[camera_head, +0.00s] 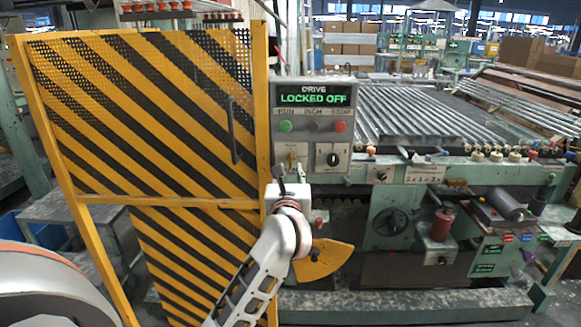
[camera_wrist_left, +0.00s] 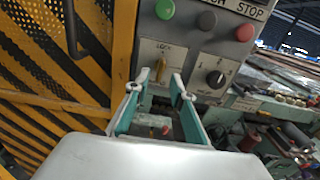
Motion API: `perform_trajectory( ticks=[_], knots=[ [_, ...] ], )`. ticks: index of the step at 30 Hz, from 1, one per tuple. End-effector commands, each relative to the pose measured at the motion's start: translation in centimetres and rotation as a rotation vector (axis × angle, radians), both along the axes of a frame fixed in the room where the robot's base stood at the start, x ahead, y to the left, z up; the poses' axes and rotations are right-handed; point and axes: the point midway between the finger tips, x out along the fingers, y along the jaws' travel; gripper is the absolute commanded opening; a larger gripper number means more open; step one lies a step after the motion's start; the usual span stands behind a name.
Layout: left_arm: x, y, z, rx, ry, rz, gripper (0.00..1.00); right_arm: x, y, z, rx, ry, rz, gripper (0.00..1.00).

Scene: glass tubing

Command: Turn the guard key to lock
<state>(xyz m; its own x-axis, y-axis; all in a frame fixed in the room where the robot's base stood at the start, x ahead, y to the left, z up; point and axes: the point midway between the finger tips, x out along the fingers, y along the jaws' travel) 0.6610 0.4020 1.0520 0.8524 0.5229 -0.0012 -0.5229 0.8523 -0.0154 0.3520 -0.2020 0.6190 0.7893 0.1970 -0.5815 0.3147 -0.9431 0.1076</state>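The grey control panel (camera_head: 314,125) carries a screen (camera_head: 316,96) reading "DRIVE LOCKED OFF". The small yellow guard key (camera_wrist_left: 160,68) sits on a plate marked LOCK at the panel's lower left and looks roughly upright; it also shows just above my fingers in the head view (camera_head: 291,156). My left gripper (camera_wrist_left: 159,86) is open, its two fingers apart and pointing at the plate just below the key, with nothing held between them. Whether a fingertip touches the plate cannot be told. My right gripper is in neither view.
A black rotary knob (camera_wrist_left: 215,78) is right of the key, with green, grey and red buttons above. The yellow-black striped guard gate (camera_head: 150,110) with a dark handle (camera_head: 232,130) stands close on the left. The roller machine (camera_head: 440,110) fills the right.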

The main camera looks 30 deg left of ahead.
Motion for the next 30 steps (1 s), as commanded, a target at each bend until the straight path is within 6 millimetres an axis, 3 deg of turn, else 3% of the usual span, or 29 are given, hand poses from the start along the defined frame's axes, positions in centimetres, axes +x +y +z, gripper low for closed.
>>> perform_trajectory(
  ticks=[6, 12, 30],
  knots=[
    [-3.9, -2.5, -0.1, -0.004, 0.001, -0.003, 0.24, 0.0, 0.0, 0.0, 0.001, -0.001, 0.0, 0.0],
    [-6.1, -3.8, -0.1, -0.002, 0.001, -0.002, 0.24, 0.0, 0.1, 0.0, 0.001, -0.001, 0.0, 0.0],
    [-6.8, -4.2, 0.0, -0.001, 0.0, -0.001, 0.24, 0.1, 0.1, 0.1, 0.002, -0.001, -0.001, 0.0]
  ],
)
